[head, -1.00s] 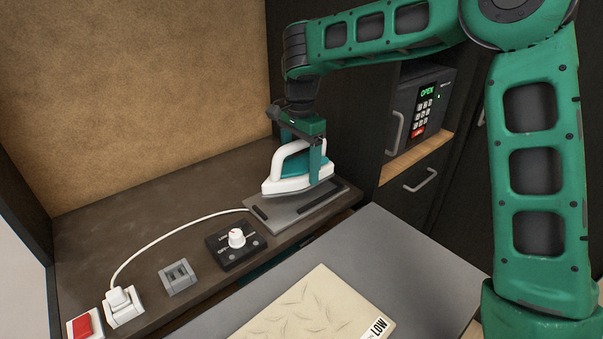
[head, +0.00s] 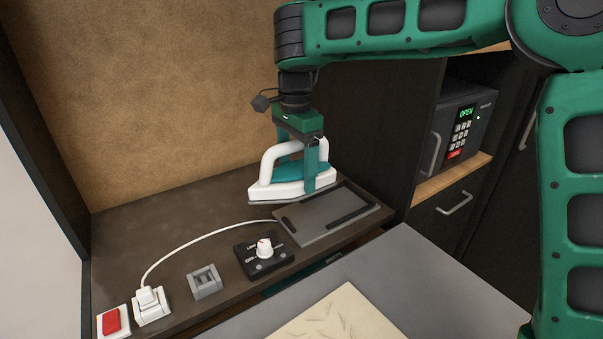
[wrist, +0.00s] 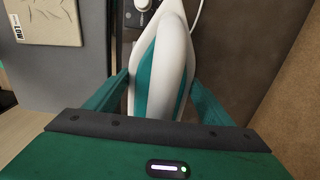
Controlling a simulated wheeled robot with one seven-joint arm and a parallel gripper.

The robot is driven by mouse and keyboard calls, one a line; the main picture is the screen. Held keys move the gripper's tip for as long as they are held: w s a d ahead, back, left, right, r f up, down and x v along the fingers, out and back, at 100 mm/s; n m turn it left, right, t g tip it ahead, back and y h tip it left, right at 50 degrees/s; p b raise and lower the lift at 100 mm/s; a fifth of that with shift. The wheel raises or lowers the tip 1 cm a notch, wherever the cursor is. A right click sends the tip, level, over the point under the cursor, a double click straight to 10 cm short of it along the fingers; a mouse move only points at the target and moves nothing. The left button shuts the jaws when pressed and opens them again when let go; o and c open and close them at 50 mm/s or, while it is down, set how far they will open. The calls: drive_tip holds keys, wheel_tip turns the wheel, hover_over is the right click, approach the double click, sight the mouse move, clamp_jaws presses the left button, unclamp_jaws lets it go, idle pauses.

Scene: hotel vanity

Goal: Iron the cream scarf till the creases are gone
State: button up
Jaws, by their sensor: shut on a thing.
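My gripper (head: 308,178) is shut on the handle of the white and teal iron (head: 268,190). The iron is held level above the back left edge of its grey rest (head: 322,213), apparently clear of it. In the wrist view the iron (wrist: 178,55) sits between the two teal fingers. The cream scarf (head: 345,318) lies on the grey board (head: 410,275) at the bottom, with crease marks showing. It is cut off by the frame's lower edge. In the wrist view the scarf (wrist: 55,22) shows at top left, with a label at its edge.
A black dial box (head: 262,263) with a white knob, a grey block (head: 206,282), a white plug (head: 150,305) and a red switch (head: 112,321) line the counter's front edge. A white cord runs from the plug. An open-marked safe (head: 465,125) stands at right.

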sight(296, 172)
drive_tip(key=shift+r, duration=1.7)
